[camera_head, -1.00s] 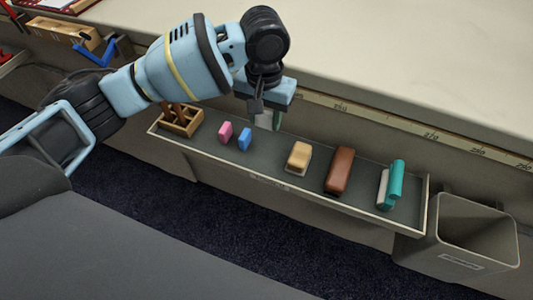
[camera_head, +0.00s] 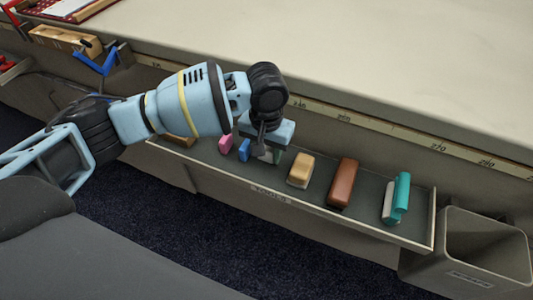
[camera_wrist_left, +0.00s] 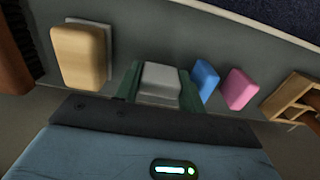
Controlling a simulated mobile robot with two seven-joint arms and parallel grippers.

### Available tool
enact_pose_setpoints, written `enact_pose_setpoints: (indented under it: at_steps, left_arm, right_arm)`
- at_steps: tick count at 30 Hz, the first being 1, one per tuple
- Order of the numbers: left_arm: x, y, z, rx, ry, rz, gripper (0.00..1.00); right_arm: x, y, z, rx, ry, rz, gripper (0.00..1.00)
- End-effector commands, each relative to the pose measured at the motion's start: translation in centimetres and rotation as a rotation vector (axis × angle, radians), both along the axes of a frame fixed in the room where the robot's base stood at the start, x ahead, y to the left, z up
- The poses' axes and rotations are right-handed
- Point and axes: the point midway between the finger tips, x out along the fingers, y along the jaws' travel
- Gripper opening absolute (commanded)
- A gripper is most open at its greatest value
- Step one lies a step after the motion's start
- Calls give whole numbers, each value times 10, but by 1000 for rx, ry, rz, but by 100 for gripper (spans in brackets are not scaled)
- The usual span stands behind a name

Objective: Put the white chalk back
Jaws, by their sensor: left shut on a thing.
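The white chalk (camera_wrist_left: 160,84) is a short pale block between the green-sided fingers of my left gripper (camera_wrist_left: 158,88) in the left wrist view. In the head view my left gripper (camera_head: 268,152) points down into the grey tray (camera_head: 345,222) on the table's side, and the chalk is mostly hidden by it. The gripper is shut on the chalk. A blue chalk (camera_head: 244,149) and a pink chalk (camera_head: 226,143) lie just left of it; in the wrist view the blue (camera_wrist_left: 205,79) and pink (camera_wrist_left: 238,88) chalks are to the right. My right gripper is not in view.
To the right in the tray are a tan block (camera_head: 300,170), a brown block (camera_head: 343,182) and a teal-and-white piece (camera_head: 397,198). A wooden holder (camera_wrist_left: 295,97) is beyond the pink chalk. A grey bin (camera_head: 470,248) hangs right of the tray.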

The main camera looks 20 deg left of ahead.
Motion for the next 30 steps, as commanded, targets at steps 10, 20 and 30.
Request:
enact_pose_setpoints:
  at_steps: [10,20,30]
  left_arm:
    - [0,0,-11,0,-2,0,21]
    - [0,0,-14,0,-2,0,49]
    - [1,0,-5,-1,-3,-1,49]
  right_arm:
    - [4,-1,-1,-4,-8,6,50]
    - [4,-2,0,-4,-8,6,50]
    - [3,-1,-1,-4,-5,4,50]
